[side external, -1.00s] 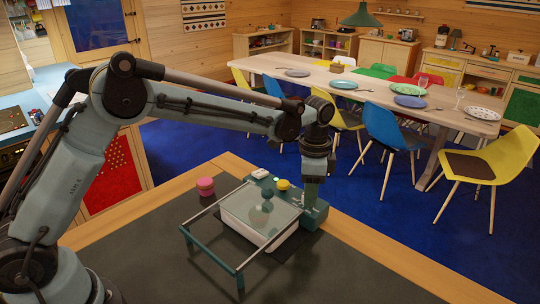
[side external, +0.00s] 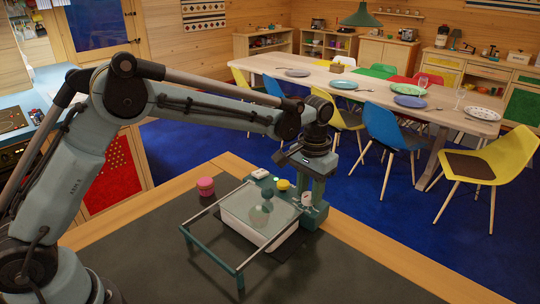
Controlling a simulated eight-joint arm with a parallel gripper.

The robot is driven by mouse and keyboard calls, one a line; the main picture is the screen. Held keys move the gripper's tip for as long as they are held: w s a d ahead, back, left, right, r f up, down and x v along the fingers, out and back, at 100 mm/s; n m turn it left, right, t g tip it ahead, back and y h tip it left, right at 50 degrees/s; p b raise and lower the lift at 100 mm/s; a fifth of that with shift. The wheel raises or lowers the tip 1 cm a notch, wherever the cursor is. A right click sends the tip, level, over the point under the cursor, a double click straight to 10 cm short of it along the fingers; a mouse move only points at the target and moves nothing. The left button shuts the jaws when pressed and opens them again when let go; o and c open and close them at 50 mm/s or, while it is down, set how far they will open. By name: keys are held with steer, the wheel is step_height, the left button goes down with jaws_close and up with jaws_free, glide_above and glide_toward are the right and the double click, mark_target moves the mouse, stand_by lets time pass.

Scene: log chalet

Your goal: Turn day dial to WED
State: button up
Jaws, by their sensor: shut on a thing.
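My gripper (side external: 306,194) points straight down over the right end of a teal unit (side external: 316,216) at the back of the dark work surface. Its jaws are shut on the day dial there. The dial is mostly hidden by the fingers, and its lettering and pointer are too small to read, so I cannot tell which day it shows. A small pale part (side external: 307,200) shows at the fingers, just above the unit's top. A yellow round knob (side external: 283,185) sits on the unit to the left of my gripper, apart from it.
A pink round container (side external: 206,187) stands to the left. A small pale block (side external: 260,174) lies behind the frame. The front left of the dark surface is clear.

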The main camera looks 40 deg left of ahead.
mark_target(309, 194)
steer(key=shift+n, duration=0.9)
steer(key=o, duration=0.8)
step_height(309, 194, up, 12)
steer(key=shift+r, duration=0.1)
steer(key=shift+a, duration=0.1)
